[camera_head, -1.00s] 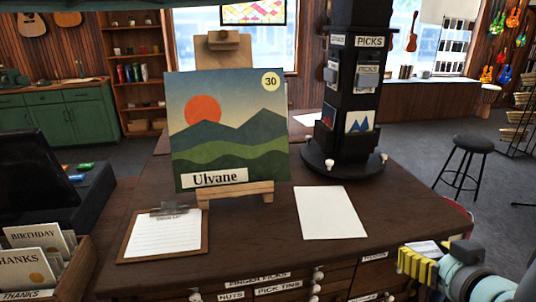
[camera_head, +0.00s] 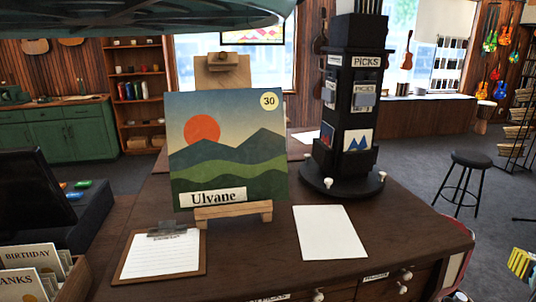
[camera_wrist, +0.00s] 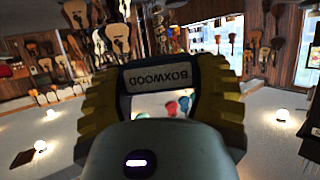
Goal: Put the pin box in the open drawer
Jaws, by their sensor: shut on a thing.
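The pin box (camera_wrist: 158,77) is a dark box with a pale label reading BOXWOOD, upside down in the wrist view. My gripper (camera_wrist: 160,90) has yellow ridged fingers on both sides of it and is shut on it. In the head view only a yellow part of my gripper (camera_head: 522,262) shows at the right edge, and the box cannot be made out there. Closed-looking drawer fronts (camera_head: 388,286) with white knobs show under the counter's front edge. No open drawer can be made out in either view.
The counter (camera_head: 250,262) holds a landscape picture (camera_head: 228,150) on an easel, a clipboard (camera_head: 160,254), a white sheet (camera_head: 328,233) and a black picks stand (camera_head: 350,110). A card box (camera_head: 70,285) is at lower left. A stool (camera_head: 470,160) stands on open floor at right.

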